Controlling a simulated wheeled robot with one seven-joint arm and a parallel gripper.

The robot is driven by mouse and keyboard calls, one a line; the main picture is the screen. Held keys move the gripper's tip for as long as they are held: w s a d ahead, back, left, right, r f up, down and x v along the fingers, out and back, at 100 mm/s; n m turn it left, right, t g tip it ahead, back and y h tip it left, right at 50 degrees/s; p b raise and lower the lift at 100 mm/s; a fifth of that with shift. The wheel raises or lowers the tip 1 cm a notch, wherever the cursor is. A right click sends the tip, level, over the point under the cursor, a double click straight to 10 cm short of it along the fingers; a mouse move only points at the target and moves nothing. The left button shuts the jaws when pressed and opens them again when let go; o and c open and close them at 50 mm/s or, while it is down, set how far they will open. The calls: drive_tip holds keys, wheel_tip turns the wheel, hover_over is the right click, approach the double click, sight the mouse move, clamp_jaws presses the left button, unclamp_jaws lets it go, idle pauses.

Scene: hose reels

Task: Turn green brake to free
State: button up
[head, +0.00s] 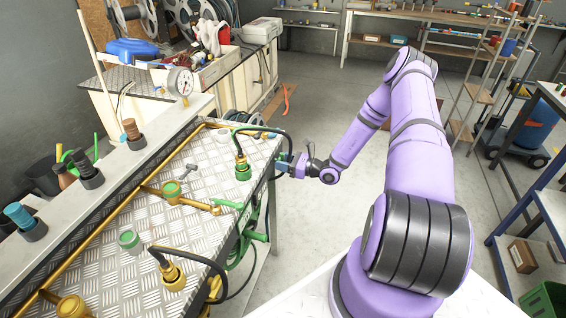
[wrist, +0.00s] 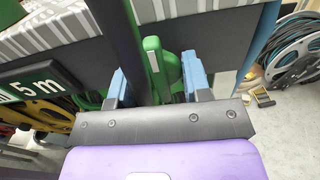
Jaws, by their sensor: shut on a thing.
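The green brake shows in the wrist view as a green lever (wrist: 153,62) with a pale stripe, at the front side of the bench. My gripper (wrist: 157,82) has its blue fingers on either side of this lever and is shut on it. A dark upright bar stands in front of the left finger and partly hides it. In the head view my gripper (head: 284,165) is at the right edge of the metal-topped bench, beside a green hose fitting (head: 243,168). I cannot make out the brake lever there.
The bench (head: 204,262) carries brass pipe, green caps and a yellow hose fitting (head: 173,275). Green and yellow hoses hang below. A pressure gauge (head: 181,81) stands behind.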

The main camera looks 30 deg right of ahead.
drive_tip(key=shift+f+n, duration=0.1)
drive_tip(key=shift+n, duration=0.2)
drive_tip(key=o, duration=0.9)
drive_tip(key=v, duration=1.1)
drive_tip(key=shift+w, duration=0.1)
